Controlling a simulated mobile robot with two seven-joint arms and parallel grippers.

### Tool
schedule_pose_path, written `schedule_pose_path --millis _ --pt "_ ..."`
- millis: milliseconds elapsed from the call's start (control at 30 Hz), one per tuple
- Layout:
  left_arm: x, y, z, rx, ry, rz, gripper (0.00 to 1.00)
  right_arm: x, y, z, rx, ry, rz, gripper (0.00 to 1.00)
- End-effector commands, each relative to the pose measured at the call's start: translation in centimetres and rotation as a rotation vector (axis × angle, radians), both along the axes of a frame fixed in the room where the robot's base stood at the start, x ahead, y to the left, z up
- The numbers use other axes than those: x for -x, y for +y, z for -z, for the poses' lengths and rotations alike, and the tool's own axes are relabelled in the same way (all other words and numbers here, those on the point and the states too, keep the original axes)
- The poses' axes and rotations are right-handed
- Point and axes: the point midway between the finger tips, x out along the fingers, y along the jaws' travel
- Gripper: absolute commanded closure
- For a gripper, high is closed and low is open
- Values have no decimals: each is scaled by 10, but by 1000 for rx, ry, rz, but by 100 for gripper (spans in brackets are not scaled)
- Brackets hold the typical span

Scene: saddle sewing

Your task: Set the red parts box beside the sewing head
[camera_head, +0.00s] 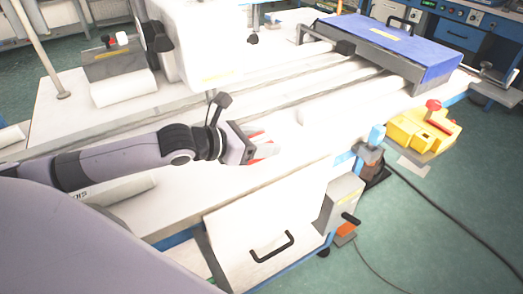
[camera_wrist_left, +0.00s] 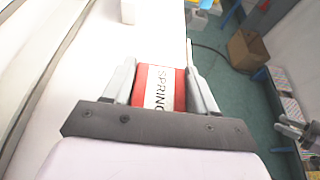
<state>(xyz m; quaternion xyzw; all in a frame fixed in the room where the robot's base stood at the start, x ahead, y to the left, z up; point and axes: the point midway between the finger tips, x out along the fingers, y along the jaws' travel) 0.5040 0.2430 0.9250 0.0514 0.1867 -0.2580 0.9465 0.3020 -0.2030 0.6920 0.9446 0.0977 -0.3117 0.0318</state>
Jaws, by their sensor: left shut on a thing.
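I cannot tell whether the box touches the table. The big white sewing head (camera_head: 212,48) stands behind and to the left of the gripper.
A blue-topped unit (camera_head: 400,45) sits across long rails at the back right. A yellow part (camera_head: 422,128) is at the right edge. A grey box with a crank (camera_head: 340,203) is on the front. A cardboard box (camera_wrist_left: 248,48) stands on the floor.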

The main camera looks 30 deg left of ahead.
Motion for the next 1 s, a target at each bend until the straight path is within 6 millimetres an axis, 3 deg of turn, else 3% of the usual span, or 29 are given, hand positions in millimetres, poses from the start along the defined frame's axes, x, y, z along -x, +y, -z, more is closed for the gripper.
schedule_pose_path --millis 167,533,567,633,1000 --pt "0 0 27 2 4 -2 75 0 0 2 0 0 0 57" --pt "0 0 32 0 0 0 75 0 0 4 0 0 0 57" --pt "0 0 32 -1 1 0 40 0 0 4 0 0 0 57" --pt "0 0 32 0 1 0 18 0 0 3 0 0 0 57" --pt "0 0 28 1 2 -1 18 0 0 0 0 0 0 57"
